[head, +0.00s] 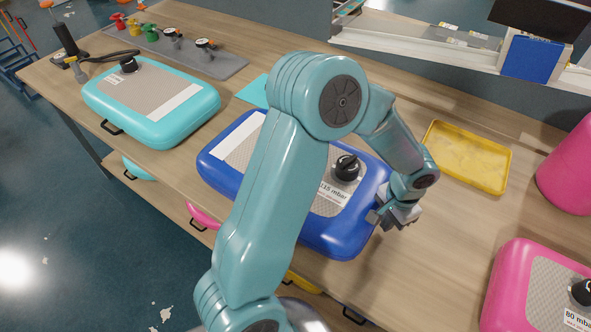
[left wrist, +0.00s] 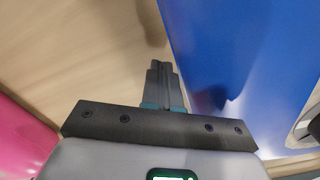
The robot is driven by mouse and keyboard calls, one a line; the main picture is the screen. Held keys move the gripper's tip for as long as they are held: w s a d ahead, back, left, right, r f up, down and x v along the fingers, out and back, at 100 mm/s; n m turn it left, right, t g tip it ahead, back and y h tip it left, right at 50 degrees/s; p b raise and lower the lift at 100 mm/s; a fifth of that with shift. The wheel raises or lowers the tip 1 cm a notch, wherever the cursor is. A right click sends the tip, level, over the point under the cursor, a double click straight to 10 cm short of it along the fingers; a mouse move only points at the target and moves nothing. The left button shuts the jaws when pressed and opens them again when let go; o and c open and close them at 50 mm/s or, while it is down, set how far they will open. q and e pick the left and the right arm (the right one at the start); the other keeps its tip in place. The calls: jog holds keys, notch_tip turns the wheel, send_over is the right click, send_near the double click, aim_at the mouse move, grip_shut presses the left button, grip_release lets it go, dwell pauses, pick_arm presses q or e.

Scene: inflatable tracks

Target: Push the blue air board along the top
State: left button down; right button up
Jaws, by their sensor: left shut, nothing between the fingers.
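The blue air board (head: 345,240) lies flat on the wooden bench top in the middle of the head view. It has a grey panel, a black valve and a white pressure label. My left arm crosses in front and hides its middle. My left gripper (head: 380,218) is shut and empty at the board's right end. In the left wrist view, the shut fingers (left wrist: 163,75) point down along the blue side wall (left wrist: 235,45). I cannot tell whether they touch it. My right gripper is not in view.
A turquoise air board (head: 150,130) lies to the left, and a pink one (head: 510,275) at the lower right. A yellow tray (head: 467,155) sits behind the gripper. Bare wood lies between the blue and pink boards. The bench's front edge runs close to the blue board.

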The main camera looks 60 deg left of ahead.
pick_arm(q)
jog(key=shift+s+a, duration=0.2)
jog(key=shift+a, duration=0.15)
jog(key=shift+s+a, duration=0.25)
jog(key=shift+a, duration=0.1)
jog(key=shift+s+a, duration=0.1)
jog(key=shift+a, duration=0.1)
jog(key=shift+s+a, duration=0.2)
jog(key=shift+a, duration=0.15)
jog(key=shift+s+a, duration=0.25)
jog(key=shift+a, duration=0.15)
jog(key=shift+d, duration=0.15)
jog(key=shift+w+d+b, duration=0.25)
jog(key=shift+w+d, duration=0.15)
jog(key=shift+d, duration=0.2)
jog(key=shift+w+d+b, duration=0.2)
jog(key=shift+w+d, duration=0.2)
jog(key=shift+d, duration=0.2)
notch_tip(320, 180, up, 10)
jog(key=p, duration=0.6)
jog(key=shift+p, duration=0.4)
